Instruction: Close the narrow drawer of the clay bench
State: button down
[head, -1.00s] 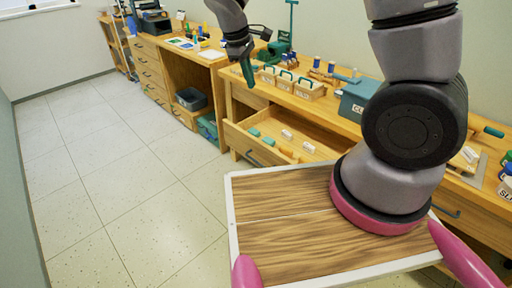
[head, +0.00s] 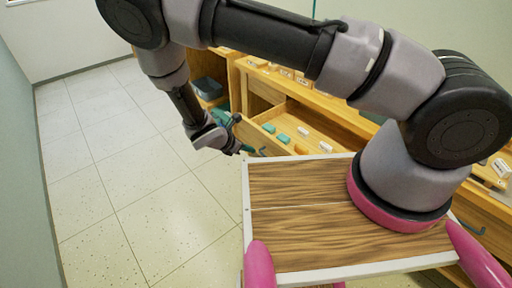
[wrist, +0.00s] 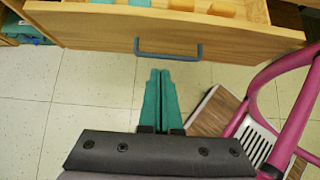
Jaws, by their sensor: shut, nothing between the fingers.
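The clay bench's wooden drawer (head: 290,132) stands pulled open in the head view, with teal and white blocks inside. Its front with a dark grey bar handle (wrist: 168,50) spans the top of the wrist view, and the handle also shows in the head view (head: 262,151). My gripper (head: 245,148) is beside the drawer front on the aisle side. In the wrist view its teal fingers (wrist: 161,75) are together and empty, pointing at the handle with a small visible gap in the picture. My arm hides part of the bench.
The tiled floor (head: 120,160) is clear to the left, along a wall. A grey bin (head: 207,88) and a teal box (head: 222,116) sit under the neighbouring bench. Another drawer handle (head: 470,228) is at the right.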

aim_at(274, 150)
jog(key=x, duration=0.9)
jog(key=shift+d+r, duration=0.1)
jog(key=shift+r, duration=0.05)
jog(key=shift+w+d+r, duration=0.1)
jog(key=shift+w+d, duration=0.6)
jog(key=shift+d, duration=0.25)
jog(key=shift+w+d, duration=0.35)
jog(key=shift+d, duration=0.1)
